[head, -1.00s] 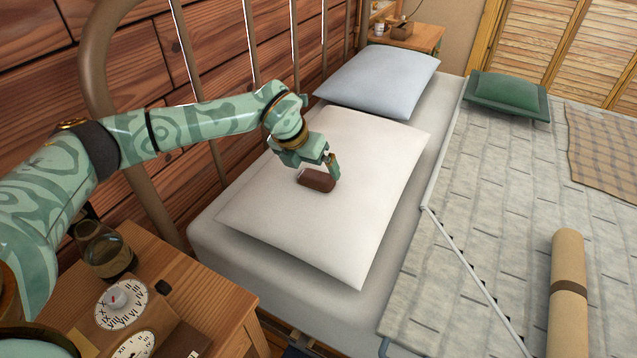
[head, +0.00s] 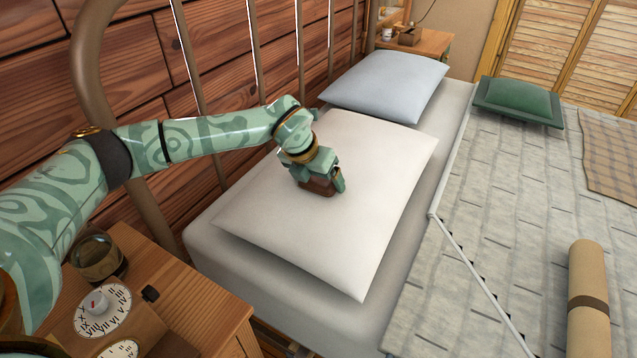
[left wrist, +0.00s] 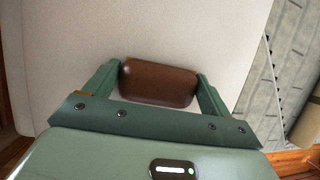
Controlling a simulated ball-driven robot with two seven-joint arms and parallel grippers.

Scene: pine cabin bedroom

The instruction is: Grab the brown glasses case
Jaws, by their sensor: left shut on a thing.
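The brown glasses case (head: 318,187) lies on the white pillow (head: 375,170) nearest me in the head view, partly hidden by my gripper. My left gripper (head: 318,186) is over it, with the fingers pointing down. In the left wrist view the case (left wrist: 158,82) sits between the two green fingers, one at each end, and the left gripper (left wrist: 160,85) is shut on it. The case appears to be at the pillow's surface; I cannot tell if there is a gap beneath it. My right gripper is not in view.
A blue-grey pillow (head: 385,85) and a green cushion (head: 517,98) lie farther back on the bed. A rolled tan mat (head: 588,290) lies at right. A nightstand (head: 190,290) with a glass jar (head: 98,258) and dials stands near left. Metal headboard bars (head: 250,50) run behind my arm.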

